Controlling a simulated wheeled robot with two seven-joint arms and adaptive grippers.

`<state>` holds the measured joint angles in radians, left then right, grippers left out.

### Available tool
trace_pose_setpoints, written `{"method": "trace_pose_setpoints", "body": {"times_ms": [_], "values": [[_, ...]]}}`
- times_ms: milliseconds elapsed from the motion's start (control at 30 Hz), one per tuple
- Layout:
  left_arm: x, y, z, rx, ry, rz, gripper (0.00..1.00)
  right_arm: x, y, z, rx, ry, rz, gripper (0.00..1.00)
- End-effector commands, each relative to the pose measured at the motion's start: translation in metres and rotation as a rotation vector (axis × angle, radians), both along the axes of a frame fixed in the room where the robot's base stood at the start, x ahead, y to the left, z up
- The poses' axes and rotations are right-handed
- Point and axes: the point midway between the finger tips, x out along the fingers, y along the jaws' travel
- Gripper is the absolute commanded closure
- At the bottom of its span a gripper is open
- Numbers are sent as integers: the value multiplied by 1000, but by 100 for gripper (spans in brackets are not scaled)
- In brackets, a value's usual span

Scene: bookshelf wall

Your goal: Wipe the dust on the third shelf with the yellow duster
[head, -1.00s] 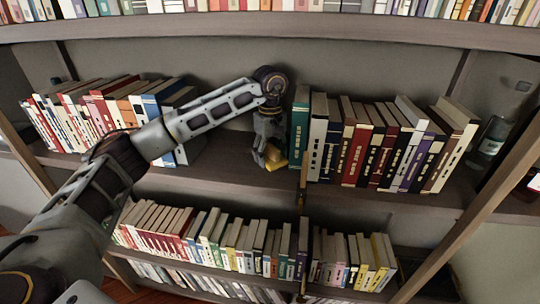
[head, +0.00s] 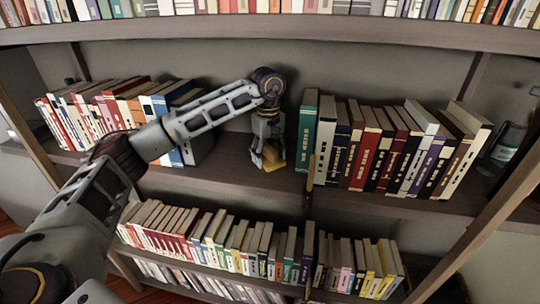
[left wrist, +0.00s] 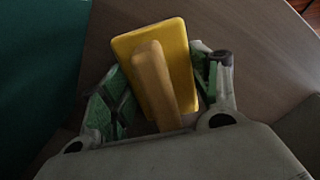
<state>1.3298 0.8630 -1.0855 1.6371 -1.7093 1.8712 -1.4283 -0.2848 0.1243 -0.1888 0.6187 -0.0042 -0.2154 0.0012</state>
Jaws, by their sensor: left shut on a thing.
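My left gripper (head: 267,155) points down at the shelf (head: 228,179), in the gap between the two groups of books. It is shut on the yellow duster (head: 275,159), whose pad is low at the shelf surface. In the left wrist view the duster (left wrist: 182,48) shows as a flat yellow pad with a wooden-coloured handle between the fingers (left wrist: 160,95). I cannot make out any dust on the shelf. My right gripper is not in view.
A teal book (head: 306,130) stands close to the right of the gripper, at the end of a row of books. Another row (head: 120,110) stands to the left. A glass bottle (head: 507,143) is at the far right. Bare shelf lies between the rows.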

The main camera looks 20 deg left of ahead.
Motion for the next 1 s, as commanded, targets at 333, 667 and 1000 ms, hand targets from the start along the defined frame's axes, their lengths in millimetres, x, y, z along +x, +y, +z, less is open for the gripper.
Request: {"method": "trace_pose_setpoints", "body": {"times_ms": [333,667,1000], "values": [[-4,18,-2,0,0,1,73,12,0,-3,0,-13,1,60],[-8,32,-3,0,0,0,73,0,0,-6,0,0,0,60],[-8,33,-3,0,0,0,73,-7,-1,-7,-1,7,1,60]]}}
